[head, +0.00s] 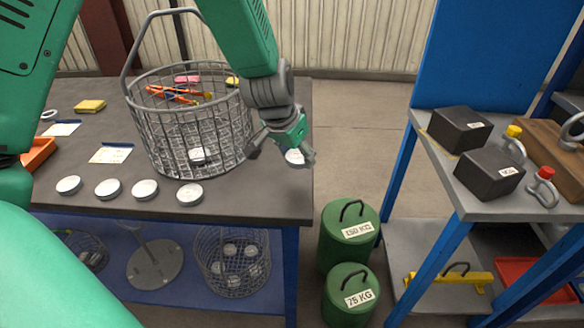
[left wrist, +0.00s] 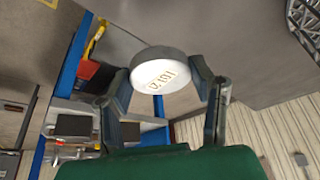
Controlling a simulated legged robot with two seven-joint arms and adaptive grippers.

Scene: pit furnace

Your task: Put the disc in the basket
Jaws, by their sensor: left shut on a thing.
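My left gripper (head: 285,146) is shut on a white disc (head: 295,156), at the right edge of the dark table. In the left wrist view the disc (left wrist: 160,69) sits between the two fingers (left wrist: 163,92), with printed marks on its face. The grey wire basket (head: 160,131) stands on the table just left of the gripper, its handle upright. The basket's edge also shows in the left wrist view (left wrist: 306,20). My right gripper is not in view.
Several white discs (head: 107,189) line the table's front edge (head: 250,208). Orange pliers (head: 172,94) and a yellow pad (head: 89,106) lie farther back. Green weights (head: 349,234) stand on the floor to the right. A blue-framed shelf (head: 450,184) holds dark blocks (head: 488,172). Open floor separates the two.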

